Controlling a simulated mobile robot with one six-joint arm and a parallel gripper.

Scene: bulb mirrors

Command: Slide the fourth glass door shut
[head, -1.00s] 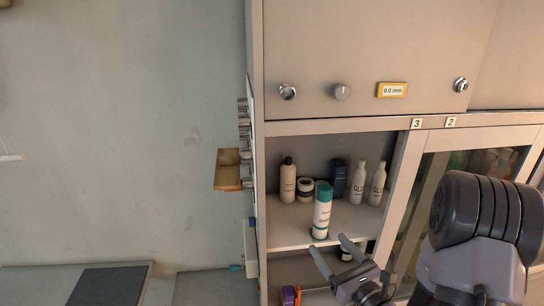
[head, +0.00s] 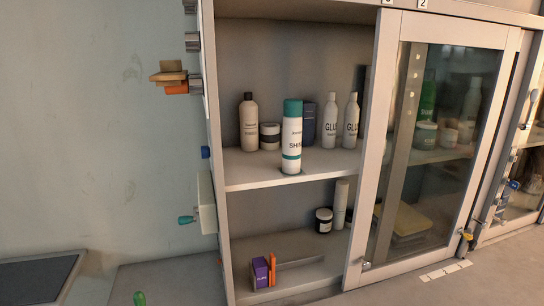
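The cabinet (head: 215,180) fills the middle and right of the head view. Its left bay stands open, with no glass across it. A grey-framed glass door (head: 374,150) covers the bay right of it, under the number tags 3 (head: 388,3) and 2 (head: 423,4). Another upright frame strip (head: 398,150) shows behind its glass. A further framed glass section (head: 510,195) is cut off at the right edge. No tag reading 4 is in view, so I cannot tell which door is the fourth. My gripper is not in view now.
A white and teal spray can (head: 292,140) stands at the front of the upper shelf (head: 255,170), with several bottles behind. A purple box (head: 261,272) is on the cabinet floor. A wooden block (head: 172,72) juts from the left side. A worktop (head: 165,285) lies lower left.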

